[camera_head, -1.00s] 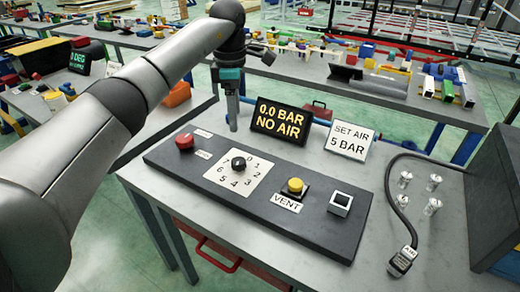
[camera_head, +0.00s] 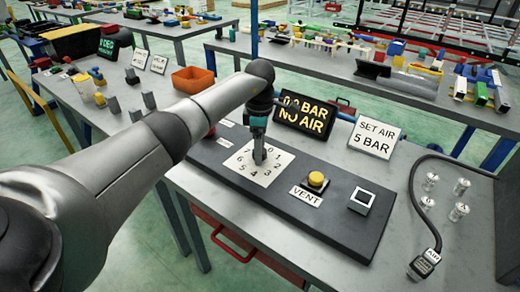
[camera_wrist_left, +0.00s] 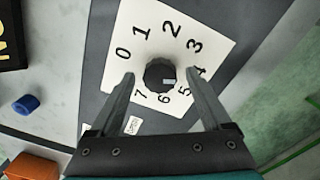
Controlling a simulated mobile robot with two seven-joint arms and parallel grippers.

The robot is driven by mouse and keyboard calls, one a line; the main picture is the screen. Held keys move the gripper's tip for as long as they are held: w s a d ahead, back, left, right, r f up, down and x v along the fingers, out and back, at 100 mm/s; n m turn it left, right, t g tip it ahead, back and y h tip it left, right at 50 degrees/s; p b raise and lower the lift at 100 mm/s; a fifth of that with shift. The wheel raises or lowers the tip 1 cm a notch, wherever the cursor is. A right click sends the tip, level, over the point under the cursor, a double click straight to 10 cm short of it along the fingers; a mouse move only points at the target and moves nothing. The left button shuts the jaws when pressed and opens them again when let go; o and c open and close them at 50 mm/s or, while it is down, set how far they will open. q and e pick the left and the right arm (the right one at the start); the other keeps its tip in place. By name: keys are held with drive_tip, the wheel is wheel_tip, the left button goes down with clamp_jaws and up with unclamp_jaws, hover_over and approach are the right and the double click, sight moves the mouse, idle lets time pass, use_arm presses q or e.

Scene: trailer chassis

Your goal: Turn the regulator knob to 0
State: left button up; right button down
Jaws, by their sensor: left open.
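The regulator knob (camera_wrist_left: 160,74) is black and round, at the middle of a white dial plate (camera_wrist_left: 212,50) numbered 0 to 7. A small pale mark on the knob lies on the side toward 4 and 5. In the head view the dial plate (camera_head: 244,166) is on the dark panel, and my gripper hides the knob. My left gripper (camera_head: 259,161) points down over the dial. In the left wrist view its open fingers (camera_wrist_left: 160,76) are on either side of the knob, with visible gaps; contact is not seen. My right gripper is not in view.
A black air hose (camera_head: 412,190) lies at right.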

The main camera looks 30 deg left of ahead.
use_arm(q)
drive_tip(key=shift+f, duration=0.2)
clamp_jaws()
idle(0.6)
